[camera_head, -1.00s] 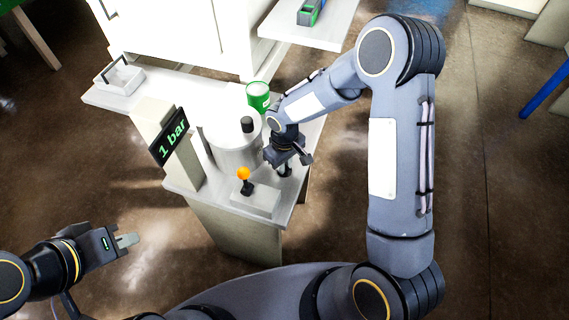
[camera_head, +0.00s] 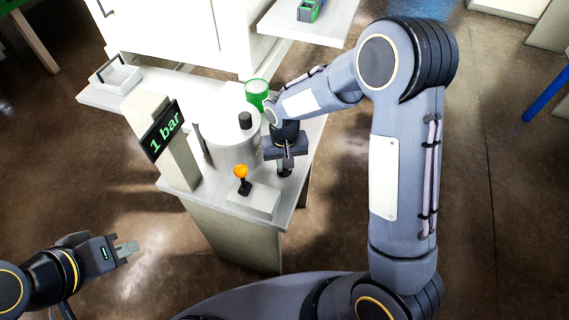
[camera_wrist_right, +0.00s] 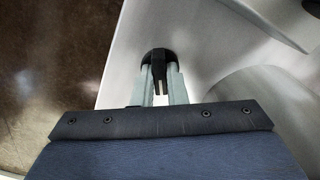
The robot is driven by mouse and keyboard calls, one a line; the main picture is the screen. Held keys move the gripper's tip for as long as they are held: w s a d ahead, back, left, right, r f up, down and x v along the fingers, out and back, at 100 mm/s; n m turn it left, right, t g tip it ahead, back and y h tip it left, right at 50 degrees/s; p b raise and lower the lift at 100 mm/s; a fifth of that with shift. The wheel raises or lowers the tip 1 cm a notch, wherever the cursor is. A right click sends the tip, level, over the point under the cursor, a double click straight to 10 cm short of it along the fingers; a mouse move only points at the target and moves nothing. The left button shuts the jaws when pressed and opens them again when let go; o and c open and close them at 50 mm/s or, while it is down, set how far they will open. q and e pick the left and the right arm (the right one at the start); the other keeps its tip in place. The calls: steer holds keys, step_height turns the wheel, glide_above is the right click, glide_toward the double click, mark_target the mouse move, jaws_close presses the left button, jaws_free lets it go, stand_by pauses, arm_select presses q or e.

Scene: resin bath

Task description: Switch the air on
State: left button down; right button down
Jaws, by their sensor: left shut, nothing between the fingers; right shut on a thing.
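A display panel (camera_head: 163,131) on a pale post reads "1 bar" in green. My right gripper (camera_head: 288,160) points down at the right edge of the bench. In the right wrist view its fingers (camera_wrist_right: 161,87) are shut on a black handle (camera_wrist_right: 159,58) with a rounded end. The fingers and arm partly hide the handle's base. A lever with an orange ball (camera_head: 241,170) stands on a small pale box left of the right gripper. My left gripper (camera_head: 126,249) is shut and empty, over the floor at lower left.
A pale cylindrical vessel (camera_head: 233,156) with a black knob stands on the bench beside my right gripper. A green and white cup (camera_head: 256,91) is behind it. A white tray (camera_head: 117,78) with a handle sits at the back left. Floor is free at left.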

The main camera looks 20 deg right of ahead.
stand_by(0.4)
steer(key=c, duration=1.5)
jaws_free()
steer(key=shift+o, duration=0.2)
step_height(320, 180, up, 8)
steer(key=shift+f, duration=0.1)
steer(key=s+d+r+t+y+p, duration=0.1)
steer(key=s+d+r+t, duration=0.1)
steer(key=s+r, duration=0.2)
steer(key=s+d+r+t+y+p, duration=0.1)
steer(key=s+d+r, duration=0.2)
steer(key=s, duration=0.8)
steer(key=s+d+r+t+y+p, duration=0.1)
steer(key=s+d+r+t, duration=0.1)
steer(key=s+r, duration=0.4)
steer(key=shift+s+d+r+m+t+y, duration=0.2)
steer(key=shift+s+d+m+t+y, duration=0.15)
steer(key=shift+s, duration=0.3)
